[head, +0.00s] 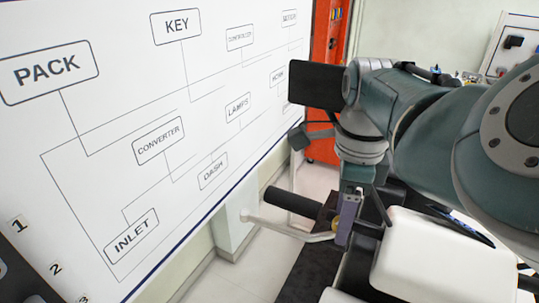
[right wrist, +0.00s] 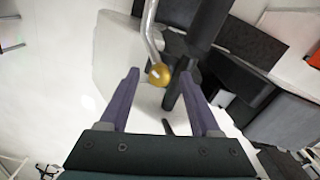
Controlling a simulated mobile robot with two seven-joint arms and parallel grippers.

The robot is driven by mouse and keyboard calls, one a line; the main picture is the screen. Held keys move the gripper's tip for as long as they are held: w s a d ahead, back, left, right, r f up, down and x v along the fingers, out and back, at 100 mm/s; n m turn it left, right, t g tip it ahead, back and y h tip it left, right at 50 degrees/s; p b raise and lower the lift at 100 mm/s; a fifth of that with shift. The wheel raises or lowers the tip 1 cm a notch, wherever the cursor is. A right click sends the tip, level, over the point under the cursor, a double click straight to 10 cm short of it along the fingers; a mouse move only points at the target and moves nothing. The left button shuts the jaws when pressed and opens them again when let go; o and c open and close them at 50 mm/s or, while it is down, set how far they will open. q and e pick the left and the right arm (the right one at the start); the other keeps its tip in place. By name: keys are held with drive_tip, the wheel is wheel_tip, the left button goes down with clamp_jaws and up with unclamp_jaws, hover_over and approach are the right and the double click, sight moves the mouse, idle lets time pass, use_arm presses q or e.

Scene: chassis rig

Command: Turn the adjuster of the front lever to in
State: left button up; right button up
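A silver lever (head: 275,227) with a bent end reaches out beside a black grip (head: 290,203) in the head view. A round brass adjuster (right wrist: 160,75) sits on the end of a silver rod (right wrist: 151,35) in the right wrist view. My right gripper (head: 346,232) points down at the lever's right end in the head view. Its two purple fingers are apart, one on each side of the adjuster in the wrist view. I cannot tell whether they touch it. My arm and fingers hide part of the lever in the head view. My left gripper is not in view.
A white board (head: 100,130) with a labelled diagram fills the left. A red cabinet (head: 322,60) stands behind. White and black chassis parts (head: 420,255) lie close below my right arm. Dark bars (right wrist: 208,25) run beside the adjuster in the wrist view.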

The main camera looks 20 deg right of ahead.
drive_tip(key=shift+r, duration=0.55)
wheel_tip(320, 180, up, 9)
drive_tip(key=b, duration=0.2)
drive_tip(key=shift+d+f, duration=0.1)
drive_tip(key=s+d+n+t+h+p, duration=0.2)
drive_tip(key=s+d+n+h+p, duration=0.1)
drive_tip(key=s+d+n+p, duration=0.55)
drive_tip(key=s+a+r+n+t+y+p, duration=0.1)
drive_tip(key=s+a+r+n+y, duration=0.2)
drive_tip(key=s+a+n, duration=0.9)
drive_tip(key=a+n, duration=0.2)
drive_tip(key=n, duration=0.4)
drive_tip(key=shift+a+t+p, duration=0.3)
drive_tip(key=shift+a, duration=0.05)
